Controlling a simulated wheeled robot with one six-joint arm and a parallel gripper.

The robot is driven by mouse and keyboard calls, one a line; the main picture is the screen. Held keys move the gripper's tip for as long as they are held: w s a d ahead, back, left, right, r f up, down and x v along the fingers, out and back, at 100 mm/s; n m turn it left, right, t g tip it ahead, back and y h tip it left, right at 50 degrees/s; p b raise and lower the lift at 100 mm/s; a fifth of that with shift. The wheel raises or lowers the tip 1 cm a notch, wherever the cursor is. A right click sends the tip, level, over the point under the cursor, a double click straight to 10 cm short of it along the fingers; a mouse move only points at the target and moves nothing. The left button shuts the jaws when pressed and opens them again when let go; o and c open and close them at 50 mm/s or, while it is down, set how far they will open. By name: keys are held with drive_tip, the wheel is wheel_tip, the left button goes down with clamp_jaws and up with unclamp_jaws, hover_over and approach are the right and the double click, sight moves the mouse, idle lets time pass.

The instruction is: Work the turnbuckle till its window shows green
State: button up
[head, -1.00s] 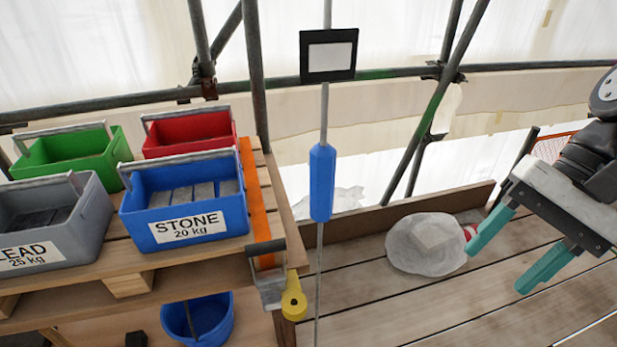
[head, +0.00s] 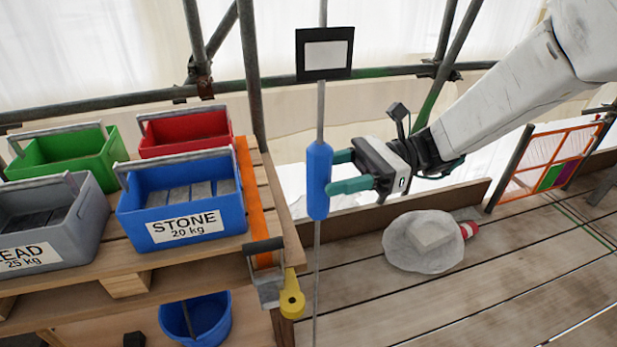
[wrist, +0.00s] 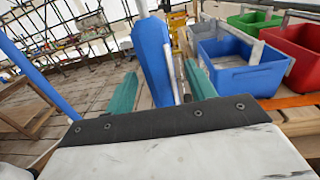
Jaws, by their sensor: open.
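The turnbuckle's blue body (head: 319,180) stands upright on a thin grey rod in the head view. Above it on the rod is the window (head: 325,54), a black frame around a blank whitish pane; no green shows in it. My gripper (head: 347,171) reaches in from the right, open, with its teal fingertips close to the blue body. I cannot tell whether they touch it.
A wooden pallet with an orange strap (head: 250,190) holds a blue STONE bin (head: 205,215), a grey LEAD bin (head: 50,225), a green bin (head: 65,160) and a red bin (head: 187,135). A plastic-wrapped bundle (head: 420,245) lies on the planks. Scaffold tubes stand behind.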

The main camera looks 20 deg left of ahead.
sight(310, 182)
drive_tip(key=shift+x, duration=2.25)
drive_tip(key=c, duration=1)
drive_tip(key=shift+o, duration=0.2)
drive_tip(key=n+g+h, duration=0.2)
drive_tip(key=g+h, duration=0.1)
drive_tip(key=shift+s+d+n, duration=0.1)
drive_tip(key=shift+n, duration=0.3)
drive_tip(key=n+g+h, duration=0.2)
drive_tip(key=shift+s+d+h, duration=0.15)
drive_tip(key=shift+d+h, duration=0.05)
drive_tip(key=shift+h, duration=0.1)
drive_tip(key=o, duration=1)
drive_tip(key=shift+c, duration=0.2)
